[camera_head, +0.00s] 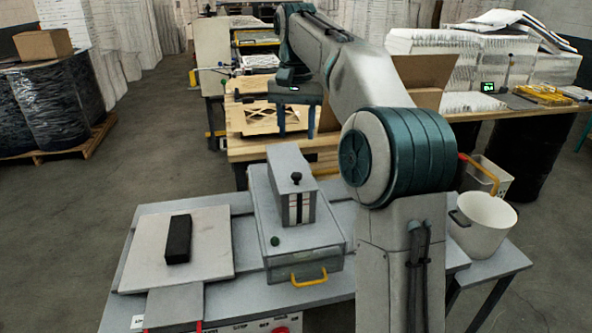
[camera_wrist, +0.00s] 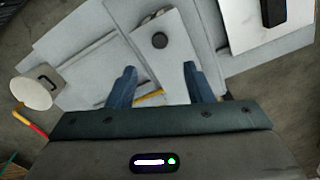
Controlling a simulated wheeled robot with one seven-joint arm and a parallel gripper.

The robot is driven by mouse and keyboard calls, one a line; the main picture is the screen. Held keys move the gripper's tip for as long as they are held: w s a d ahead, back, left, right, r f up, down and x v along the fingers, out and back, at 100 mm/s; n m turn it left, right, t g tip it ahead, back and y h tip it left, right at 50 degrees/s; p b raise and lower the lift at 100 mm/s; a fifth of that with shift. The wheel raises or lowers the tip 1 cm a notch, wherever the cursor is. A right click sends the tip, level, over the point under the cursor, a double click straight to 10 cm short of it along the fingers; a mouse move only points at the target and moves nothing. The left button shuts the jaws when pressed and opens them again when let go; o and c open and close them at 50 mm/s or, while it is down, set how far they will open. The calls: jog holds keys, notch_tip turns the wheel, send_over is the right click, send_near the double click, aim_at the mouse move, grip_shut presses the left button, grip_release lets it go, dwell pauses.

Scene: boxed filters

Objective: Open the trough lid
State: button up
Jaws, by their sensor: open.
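A grey box-shaped trough (camera_head: 256,225) stands on the grey table, with a yellow handle (camera_head: 310,278) low on its front and a small green knob on top. A tall narrow grey housing (camera_head: 285,160) with a black knob (camera_head: 296,179) rises from it. I cannot tell which top surface is the trough lid. My gripper (camera_head: 297,127) is open and empty, high above and behind the housing, fingers pointing down.
A pale plate (camera_head: 212,225) with a black block (camera_head: 178,239) lies left of the trough. A white bucket (camera_head: 484,222) stands at the right, beyond my arm. A wooden workbench (camera_head: 245,150) is behind.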

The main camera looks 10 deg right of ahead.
aim_at(297, 174)
notch_tip(297, 174, down, 11)
jog(key=shift+r+b, duration=0.1)
jog(key=shift+b, duration=0.35)
jog(key=shift+c, duration=0.4)
grip_shut()
